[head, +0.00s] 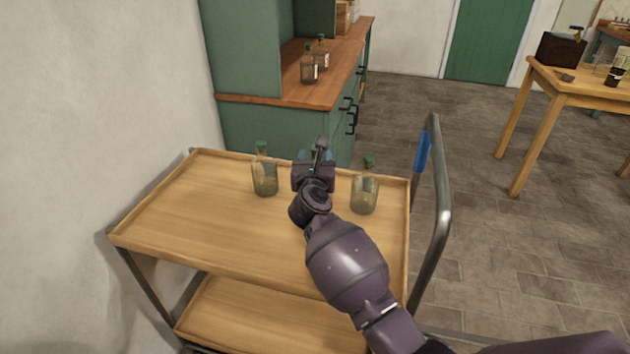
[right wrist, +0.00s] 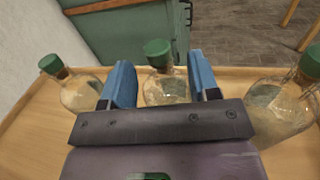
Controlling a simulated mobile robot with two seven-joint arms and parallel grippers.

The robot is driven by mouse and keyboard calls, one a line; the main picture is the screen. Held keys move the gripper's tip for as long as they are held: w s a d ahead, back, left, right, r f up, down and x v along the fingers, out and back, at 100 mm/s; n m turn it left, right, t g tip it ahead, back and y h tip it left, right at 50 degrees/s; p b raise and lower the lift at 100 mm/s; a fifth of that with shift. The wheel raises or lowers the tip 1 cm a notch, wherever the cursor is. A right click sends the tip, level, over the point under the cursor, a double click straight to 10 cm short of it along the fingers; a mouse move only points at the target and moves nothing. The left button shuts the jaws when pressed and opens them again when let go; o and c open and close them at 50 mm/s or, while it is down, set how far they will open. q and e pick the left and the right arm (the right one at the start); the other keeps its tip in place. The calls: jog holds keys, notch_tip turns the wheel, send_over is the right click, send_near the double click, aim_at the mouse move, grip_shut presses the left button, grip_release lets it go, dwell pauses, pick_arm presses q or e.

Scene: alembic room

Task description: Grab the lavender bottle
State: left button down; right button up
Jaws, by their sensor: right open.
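Three glass bottles with green stoppers stand upright on the wooden trolley top (head: 190,215). The left bottle (head: 264,178) and the right bottle (head: 364,194) show clearly in the head view. The middle bottle is mostly hidden there behind my right gripper (head: 315,157); in the right wrist view the middle bottle (right wrist: 165,88) shows between the two blue fingers. My right gripper is open, with that bottle straight ahead between or just beyond its fingertips; I cannot tell which. No label or lavender contents can be made out. My left gripper is not in view.
The trolley has a raised rim, a lower shelf (head: 250,315) and a metal handle (head: 440,200) at right. A green cabinet (head: 270,130) behind bears brown bottles (head: 309,66). A wooden table (head: 580,88) stands far right. The trolley top's left part is clear.

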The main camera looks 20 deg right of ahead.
jog(key=shift+w+d+f, duration=0.25)
jog(key=shift+w+f, duration=0.05)
jog(key=shift+w, duration=0.4)
jog(key=shift+w+d+r, duration=0.2)
jog(key=shift+w+d, duration=0.1)
jog(key=shift+w, duration=0.3)
grip_shut()
